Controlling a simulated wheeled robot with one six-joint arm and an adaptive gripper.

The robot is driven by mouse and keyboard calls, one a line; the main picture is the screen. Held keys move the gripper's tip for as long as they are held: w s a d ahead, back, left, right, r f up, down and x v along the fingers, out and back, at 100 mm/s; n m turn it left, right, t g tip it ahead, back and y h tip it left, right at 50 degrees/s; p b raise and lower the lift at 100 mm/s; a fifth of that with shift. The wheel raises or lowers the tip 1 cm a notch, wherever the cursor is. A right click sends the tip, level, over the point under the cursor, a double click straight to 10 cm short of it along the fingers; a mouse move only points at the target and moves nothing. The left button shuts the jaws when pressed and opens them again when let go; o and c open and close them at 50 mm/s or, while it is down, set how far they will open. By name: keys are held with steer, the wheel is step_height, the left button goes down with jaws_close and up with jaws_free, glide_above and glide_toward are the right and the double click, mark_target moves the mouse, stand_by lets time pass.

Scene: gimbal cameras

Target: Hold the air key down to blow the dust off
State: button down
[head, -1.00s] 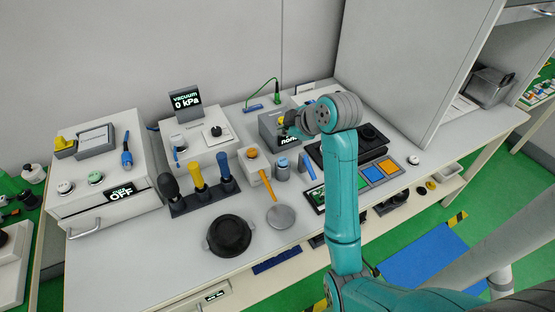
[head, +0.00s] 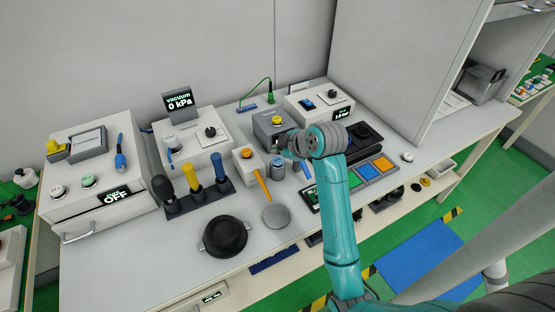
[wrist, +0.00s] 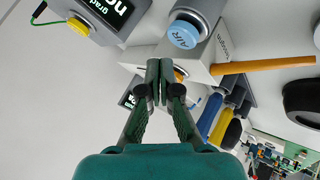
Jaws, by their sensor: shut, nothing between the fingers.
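The air key is a round light-blue cap marked AIR (wrist: 183,34) on a grey cylinder in the wrist view. In the head view the blue-topped cylinder (head: 278,163) stands on the bench, just below my gripper (head: 281,147). In the wrist view my gripper (wrist: 159,68) has its fingers together and empty. Its tips lie below and left of the cap in that picture, and I see no contact. The cap does not look covered. I cannot make out any dust.
A grey box with a yellow button (head: 278,121) stands just behind. A white block with an orange handle (head: 245,172) is close on the left. A rack of handles (head: 205,198), a black round pan (head: 224,238) and a grey disc (head: 277,216) stand in front.

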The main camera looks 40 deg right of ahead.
mark_target(279, 162)
steer(key=shift+f, duration=0.6)
stand_by(1.1)
steer(key=shift+f, duration=0.4)
steer(key=shift+f, duration=0.5)
stand_by(0.7)
stand_by(1.2)
steer(key=shift+r, duration=0.95)
steer(key=shift+r, duration=0.1)
steer(key=shift+r, duration=2.4)
steer(key=shift+s, duration=0.1)
